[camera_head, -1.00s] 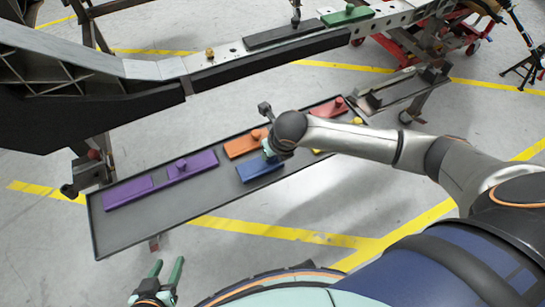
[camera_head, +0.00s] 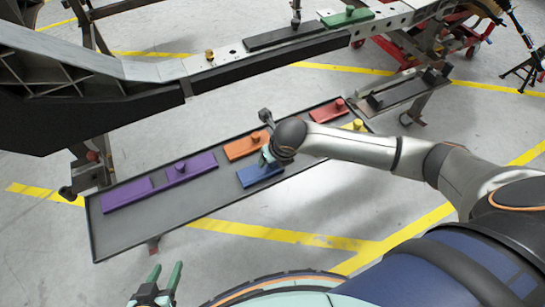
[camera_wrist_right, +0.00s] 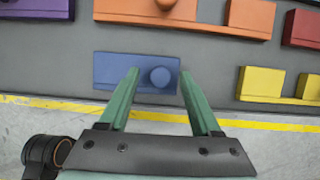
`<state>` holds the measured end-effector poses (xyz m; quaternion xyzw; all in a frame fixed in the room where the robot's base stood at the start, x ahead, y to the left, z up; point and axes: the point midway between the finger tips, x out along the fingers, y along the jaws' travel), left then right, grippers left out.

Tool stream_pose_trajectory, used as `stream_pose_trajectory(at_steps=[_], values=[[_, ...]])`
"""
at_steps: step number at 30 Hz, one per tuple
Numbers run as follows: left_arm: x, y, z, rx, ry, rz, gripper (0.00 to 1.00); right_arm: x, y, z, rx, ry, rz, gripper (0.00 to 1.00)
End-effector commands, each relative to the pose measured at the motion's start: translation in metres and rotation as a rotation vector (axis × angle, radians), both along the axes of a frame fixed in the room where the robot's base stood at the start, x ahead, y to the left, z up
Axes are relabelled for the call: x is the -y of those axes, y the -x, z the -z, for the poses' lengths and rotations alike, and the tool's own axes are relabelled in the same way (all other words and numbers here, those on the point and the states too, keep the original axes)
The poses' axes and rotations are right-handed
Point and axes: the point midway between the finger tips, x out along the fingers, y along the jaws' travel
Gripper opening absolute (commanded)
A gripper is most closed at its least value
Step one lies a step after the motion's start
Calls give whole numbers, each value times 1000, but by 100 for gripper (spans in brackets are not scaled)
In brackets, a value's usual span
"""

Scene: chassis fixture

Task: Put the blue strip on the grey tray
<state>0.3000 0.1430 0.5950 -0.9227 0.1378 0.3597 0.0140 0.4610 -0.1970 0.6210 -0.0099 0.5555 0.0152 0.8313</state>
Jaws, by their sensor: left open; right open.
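The blue strip (camera_head: 258,175) lies on the grey tray (camera_head: 215,200), near its front edge. In the right wrist view the blue strip (camera_wrist_right: 122,70) shows a round knob towards its right end. My right gripper (camera_wrist_right: 158,80) is open, its two green fingers pointing at the strip, one finger on each side of the knob. Whether they touch it I cannot tell. In the head view my right gripper (camera_head: 266,155) is mostly hidden by its own wrist. My left gripper (camera_head: 164,275) is open and empty at the bottom, in front of the tray.
Purple (camera_head: 158,183), orange (camera_head: 246,145), red (camera_head: 328,111) and yellow (camera_head: 355,125) strips also lie on the tray. A large chassis beam (camera_head: 225,65) crosses behind it, carrying a black strip (camera_head: 285,36) and a green strip (camera_head: 347,17). The tray's left front part is bare.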

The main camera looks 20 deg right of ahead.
Motion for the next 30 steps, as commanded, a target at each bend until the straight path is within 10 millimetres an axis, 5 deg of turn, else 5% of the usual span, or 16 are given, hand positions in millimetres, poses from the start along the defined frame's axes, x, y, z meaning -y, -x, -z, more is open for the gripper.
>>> stream_pose_trajectory(at_steps=[18, 25, 30], values=[[6, -2, -27, -4, 8, 4, 50, 2, 40, -101, 1, 0, 0, 65], [8, -2, -29, -6, 14, 3, 50, -9, 48, -107, 1, -59, 49, 65], [8, -2, -28, -6, 14, 3, 50, -60, 61, -87, -19, -370, 339, 65]])
